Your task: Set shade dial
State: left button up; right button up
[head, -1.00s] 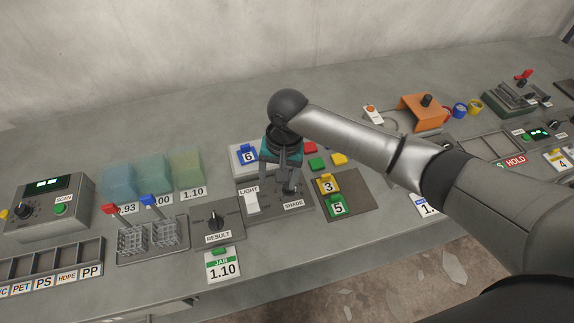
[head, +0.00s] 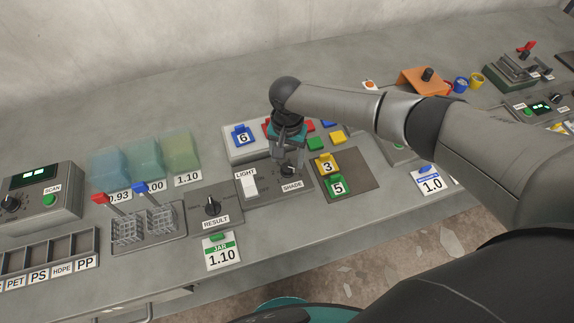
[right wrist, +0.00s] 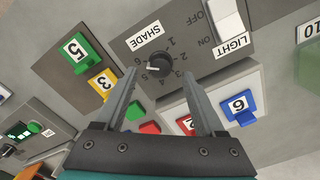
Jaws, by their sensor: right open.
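The SHADE dial (head: 288,170) is a black knob on a grey panel beside the white LIGHT switch (head: 250,184). It also shows in the right wrist view (right wrist: 158,62), with numbers printed around it and a pale mark on its lower left side; I cannot tell which number that mark indicates. My right gripper (head: 287,153) is just above and behind the dial. In the right wrist view its two open fingers (right wrist: 161,76) point toward the dial, which lies just beyond and between their tips. The fingers hold nothing. My left gripper is out of view.
A board beside the panel carries a yellow 3 tag (head: 325,164) and a green 5 tag (head: 337,186). A tray with a blue 6 tag (head: 241,136) stands behind. The RESULT dial (head: 211,206) is to the left. The front strip of the bench is mostly clear.

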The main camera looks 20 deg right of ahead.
aim_at(287, 167)
jog(key=shift+f+b, duration=0.4)
jog(key=shift+f, duration=1.4)
jog(key=shift+c, duration=0.3)
grip_shut()
